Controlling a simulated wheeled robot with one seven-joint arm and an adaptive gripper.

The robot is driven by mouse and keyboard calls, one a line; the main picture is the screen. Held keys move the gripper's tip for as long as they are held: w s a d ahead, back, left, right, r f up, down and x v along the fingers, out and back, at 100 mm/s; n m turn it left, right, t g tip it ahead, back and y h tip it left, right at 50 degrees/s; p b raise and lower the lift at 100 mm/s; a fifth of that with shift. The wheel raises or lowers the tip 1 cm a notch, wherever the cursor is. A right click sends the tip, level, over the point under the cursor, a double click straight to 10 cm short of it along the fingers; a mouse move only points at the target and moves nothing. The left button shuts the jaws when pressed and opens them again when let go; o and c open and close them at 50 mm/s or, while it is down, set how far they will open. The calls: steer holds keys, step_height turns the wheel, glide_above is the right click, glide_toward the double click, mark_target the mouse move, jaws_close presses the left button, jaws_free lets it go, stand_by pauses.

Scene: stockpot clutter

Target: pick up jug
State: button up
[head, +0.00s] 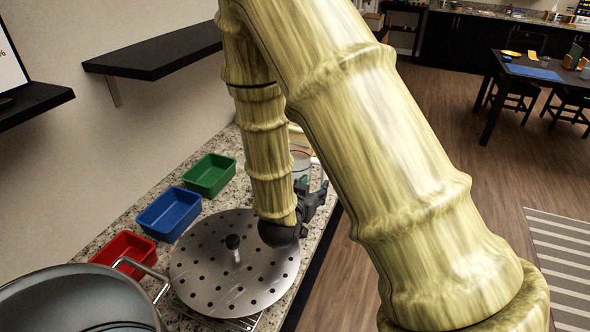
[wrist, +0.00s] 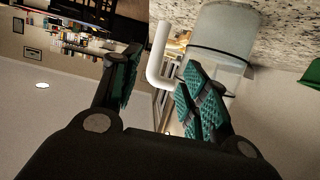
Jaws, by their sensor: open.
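The jug (wrist: 222,45) is a clear, pale cylinder with a dark band and a white handle (wrist: 160,50) in the wrist view. In the head view the jug (head: 301,163) shows only partly, on the counter behind my arm. My gripper (wrist: 160,85) is open and empty. Its right finger overlaps the jug's body in the picture, and the white handle shows in the gap between the two fingers. I cannot tell whether a finger touches the jug. In the head view my gripper (head: 316,188) is just in front of the jug, partly hidden by my arm.
Red (head: 122,250), blue (head: 170,214) and green (head: 209,175) bins line the wall side. A large pot (head: 75,290) stands at lower left. A black shelf (head: 155,50) juts from the wall.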

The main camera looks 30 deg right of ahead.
steer(key=p+x, duration=0.3)
steer(key=x, duration=0.7)
steer(key=shift+d+r, duration=0.1)
steer(key=shift+d, duration=0.25)
steer(key=shift+c, duration=0.2)
jaws_close()
steer(key=shift+r, duration=0.1)
